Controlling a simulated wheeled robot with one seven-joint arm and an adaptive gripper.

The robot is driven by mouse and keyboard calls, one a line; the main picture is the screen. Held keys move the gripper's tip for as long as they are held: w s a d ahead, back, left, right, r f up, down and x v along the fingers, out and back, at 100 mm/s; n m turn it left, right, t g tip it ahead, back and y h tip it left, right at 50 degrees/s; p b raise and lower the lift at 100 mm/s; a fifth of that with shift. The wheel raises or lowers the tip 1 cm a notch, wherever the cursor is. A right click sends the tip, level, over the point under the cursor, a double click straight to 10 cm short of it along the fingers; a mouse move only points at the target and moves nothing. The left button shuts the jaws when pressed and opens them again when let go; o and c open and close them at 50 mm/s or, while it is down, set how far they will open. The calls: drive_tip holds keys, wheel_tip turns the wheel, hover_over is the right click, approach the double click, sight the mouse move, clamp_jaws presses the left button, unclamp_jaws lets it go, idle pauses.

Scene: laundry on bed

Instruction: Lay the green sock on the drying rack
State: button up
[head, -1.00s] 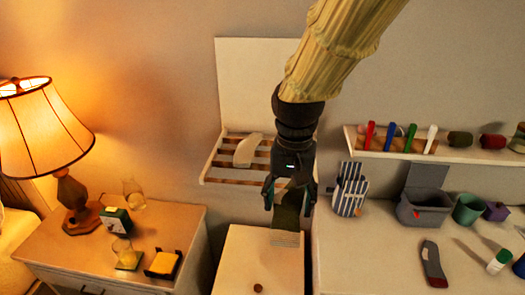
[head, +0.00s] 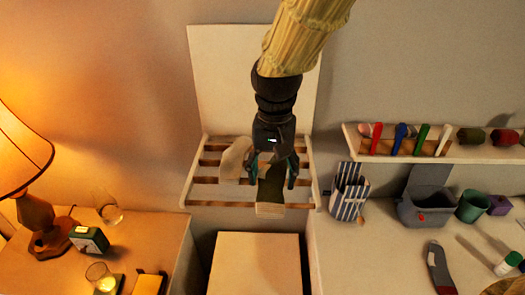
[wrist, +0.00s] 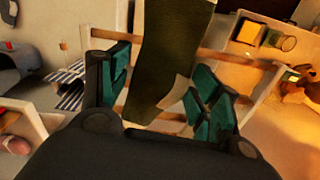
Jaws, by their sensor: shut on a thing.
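The green sock (head: 271,190) is dark green with a pale end and hangs from my gripper (head: 273,172). My gripper is shut on it, and in the wrist view the sock (wrist: 168,55) runs between the teal-padded fingers (wrist: 160,92). The drying rack (head: 312,170) is a pale wall frame with brown slats and a tall back panel. In the head view the sock overlaps the rack's right half and front rail. I cannot tell whether it touches the slats. A cream sock (head: 235,157) lies on the rack, just left of my gripper.
Below the rack is a pale cabinet top (head: 257,262). A lamp (head: 25,155) and glassware stand left. The rack's left front slats are clear.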

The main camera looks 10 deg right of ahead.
drive_tip(key=w+d+f+p, duration=0.1)
drive_tip(key=w+f+p, duration=0.1)
drive_tip(key=w+p, duration=0.2)
drive_tip(key=w+d+f+p, duration=0.2)
drive_tip(key=w+p, duration=0.2)
drive_tip(key=w, duration=0.5)
drive_tip(key=shift+w+f, duration=0.2)
drive_tip(key=shift+f, duration=0.15)
drive_tip(key=shift+d+f, duration=0.1)
drive_tip(key=shift+f, duration=0.1)
drive_tip(key=o, duration=0.8)
drive_tip(key=shift+w+r, duration=0.1)
drive_tip(key=shift+r, duration=0.1)
drive_tip(key=shift+r+b, duration=2.65)
drive_tip(key=shift+r, duration=3.35)
